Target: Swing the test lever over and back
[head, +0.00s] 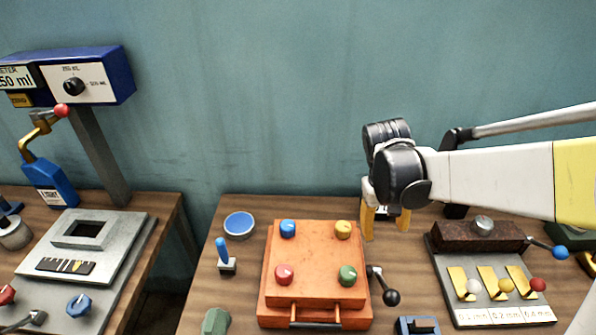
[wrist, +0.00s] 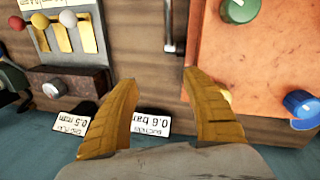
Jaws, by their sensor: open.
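No lever is marked as the test lever in these views. A black-knobbed lever (head: 385,286) sticks out from the right side of an orange box (head: 312,268), its knob low and toward the front. A grey rod (wrist: 173,26) beside the orange box (wrist: 230,50) at the top of the wrist view may be part of it. A blue-handled lever (head: 223,252) stands nearly upright left of the box. My gripper (head: 385,222) is open and empty, yellow fingers pointing down, behind and right of the box. In the wrist view, my gripper (wrist: 158,84) is apart from the rod.
A gauge plate (head: 500,310) with yellow tabs and coloured balls lies right, by a brown block (head: 478,237) with a blue-ball lever (head: 555,250). A blue dish (head: 239,224) stands at the left. Small label cards (wrist: 150,122) lie near the fingers. A blue wall closes the back.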

